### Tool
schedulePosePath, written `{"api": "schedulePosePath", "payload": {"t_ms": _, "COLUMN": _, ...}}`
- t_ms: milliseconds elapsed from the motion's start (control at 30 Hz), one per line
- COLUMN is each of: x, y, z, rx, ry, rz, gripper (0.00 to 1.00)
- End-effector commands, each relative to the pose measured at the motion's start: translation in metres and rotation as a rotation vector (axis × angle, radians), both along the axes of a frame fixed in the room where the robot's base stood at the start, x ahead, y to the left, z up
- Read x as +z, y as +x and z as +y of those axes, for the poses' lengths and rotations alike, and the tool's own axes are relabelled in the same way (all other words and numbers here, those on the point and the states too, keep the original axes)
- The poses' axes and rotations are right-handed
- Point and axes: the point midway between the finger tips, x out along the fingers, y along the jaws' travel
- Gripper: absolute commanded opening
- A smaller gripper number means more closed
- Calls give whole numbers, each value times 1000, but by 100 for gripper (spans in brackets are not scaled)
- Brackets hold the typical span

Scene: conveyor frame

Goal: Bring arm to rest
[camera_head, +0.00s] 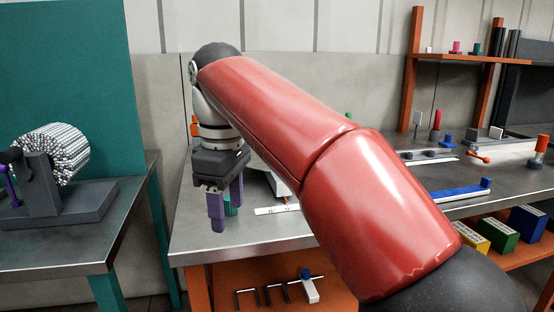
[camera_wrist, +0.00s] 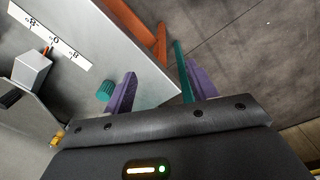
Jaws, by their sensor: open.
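My red arm stretches from the lower right of the head view up to the left, then bends down at the wrist. My gripper (camera_head: 227,205) hangs pointing down over the left part of the grey metal table (camera_head: 245,239). Its two purple fingers are apart, and I see nothing held between them. In the wrist view the gripper (camera_wrist: 161,88) also shows open, with the table edge and floor beyond it. A small teal ribbed knob (camera_wrist: 105,91) lies on the table just left of the left finger. My arm hides the middle of the table in the head view.
A white scale strip (camera_wrist: 50,36) and a grey block fixture (camera_wrist: 31,69) are near the knob. A left bench carries a roller drum (camera_head: 55,153). Right of my arm are a blue tray (camera_head: 457,191), an orange-framed shelf (camera_head: 455,60) and several bins below (camera_head: 498,236).

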Motion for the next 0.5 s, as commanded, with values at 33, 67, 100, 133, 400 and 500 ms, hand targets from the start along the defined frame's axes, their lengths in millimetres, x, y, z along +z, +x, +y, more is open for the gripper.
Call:
{"api": "schedulePosePath", "payload": {"t_ms": 33, "x": -1, "y": -1, "z": -6, "rx": -25, "ry": 3, "rz": -8, "gripper": 57}}
{"api": "schedulePosePath", "payload": {"t_ms": 67, "x": -1, "y": -2, "z": -10, "rx": -42, "ry": 5, "rz": -14, "gripper": 57}}
{"api": "schedulePosePath", "payload": {"t_ms": 100, "x": -2, "y": -3, "z": -16, "rx": -67, "ry": 9, "rz": -24, "gripper": 57}}
{"api": "schedulePosePath", "payload": {"t_ms": 133, "x": -4, "y": -4, "z": -20, "rx": -86, "ry": 10, "rz": -28, "gripper": 57}}
{"api": "schedulePosePath", "payload": {"t_ms": 400, "x": -23, "y": -20, "z": -73, "rx": -328, "ry": 52, "rz": -106, "gripper": 57}}
{"api": "schedulePosePath", "payload": {"t_ms": 500, "x": -38, "y": -33, "z": -104, "rx": -473, "ry": 82, "rz": -152, "gripper": 57}}
